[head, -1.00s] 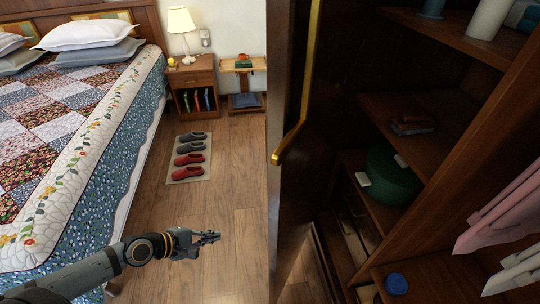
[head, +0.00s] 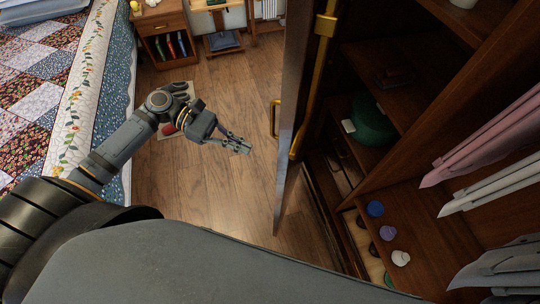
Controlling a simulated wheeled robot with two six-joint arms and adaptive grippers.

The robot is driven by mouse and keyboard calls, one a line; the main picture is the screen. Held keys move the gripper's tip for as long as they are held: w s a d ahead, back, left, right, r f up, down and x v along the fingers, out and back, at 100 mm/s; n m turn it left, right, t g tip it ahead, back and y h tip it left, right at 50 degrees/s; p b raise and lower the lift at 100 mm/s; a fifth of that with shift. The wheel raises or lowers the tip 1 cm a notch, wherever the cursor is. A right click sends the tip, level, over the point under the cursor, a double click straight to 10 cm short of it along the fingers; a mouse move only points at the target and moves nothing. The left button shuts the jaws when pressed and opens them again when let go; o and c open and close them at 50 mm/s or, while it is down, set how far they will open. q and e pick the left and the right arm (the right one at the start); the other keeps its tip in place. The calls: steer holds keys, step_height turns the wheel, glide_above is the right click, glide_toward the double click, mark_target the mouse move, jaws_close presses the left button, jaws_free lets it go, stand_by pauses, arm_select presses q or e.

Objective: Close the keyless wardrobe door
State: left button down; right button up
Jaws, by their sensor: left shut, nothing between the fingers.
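The wardrobe door (head: 296,90) stands open, seen nearly edge-on in the middle of the head view. A brass bar (head: 310,100) runs down its inner side, and a small brass handle (head: 274,118) sticks out on its outer, left side. The wardrobe's inside shows to the right of the door. My left gripper (head: 245,146) is left of the door, over the floor, pointing right. Its fingers are shut and empty, apart from the door and a little lower in the picture than the handle. My right gripper is not in view.
The wardrobe holds shelves, a green round box (head: 372,122), rolled items including a blue one (head: 375,208), and hanging clothes (head: 500,130). The bed (head: 75,95) is at the left. A nightstand (head: 163,38) stands at the back.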

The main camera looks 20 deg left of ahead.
arm_select(q)
steer(key=r+x, duration=0.1)
steer(key=x, duration=0.7)
steer(key=shift+d, duration=0.25)
steer(key=shift+r, duration=0.1)
